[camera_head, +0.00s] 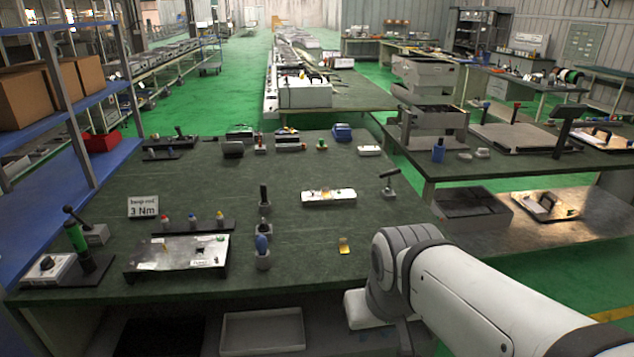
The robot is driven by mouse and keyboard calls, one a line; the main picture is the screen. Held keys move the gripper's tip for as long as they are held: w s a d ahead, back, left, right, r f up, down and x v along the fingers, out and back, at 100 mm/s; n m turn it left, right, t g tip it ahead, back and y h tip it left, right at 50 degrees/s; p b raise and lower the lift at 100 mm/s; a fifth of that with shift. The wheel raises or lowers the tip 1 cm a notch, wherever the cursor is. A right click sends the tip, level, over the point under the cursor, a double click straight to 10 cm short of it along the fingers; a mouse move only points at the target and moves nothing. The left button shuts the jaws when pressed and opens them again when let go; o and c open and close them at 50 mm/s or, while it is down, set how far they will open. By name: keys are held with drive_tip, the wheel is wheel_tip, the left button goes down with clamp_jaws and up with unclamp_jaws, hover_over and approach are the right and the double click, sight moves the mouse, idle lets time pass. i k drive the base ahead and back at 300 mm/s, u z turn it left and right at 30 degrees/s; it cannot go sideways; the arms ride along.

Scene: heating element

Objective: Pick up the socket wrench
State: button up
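A dark-handled tool (389,175), probably the socket wrench, stands in a small light grey holder (388,193) at the right of the green-topped workbench (300,225). Its handle is tilted at the top of a thin upright shaft. It is too small to be sure of its type. A green tool with a black lever (75,234) stands upright at the bench's left end. My white arm reaches in from the lower right, over the bench's front right corner. My gripper is not visible, so its state is hidden.
A white heating-element plate (328,196) lies left of the dark-handled tool. A yellow piece (344,245) lies nearer the front. Upright tools in grey holders (263,259) stand mid-bench. Bare bench surrounds the yellow piece.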

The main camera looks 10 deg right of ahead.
sight(388, 173)
drive_tip(key=i, duration=1)
drive_tip(key=z, duration=0.05)
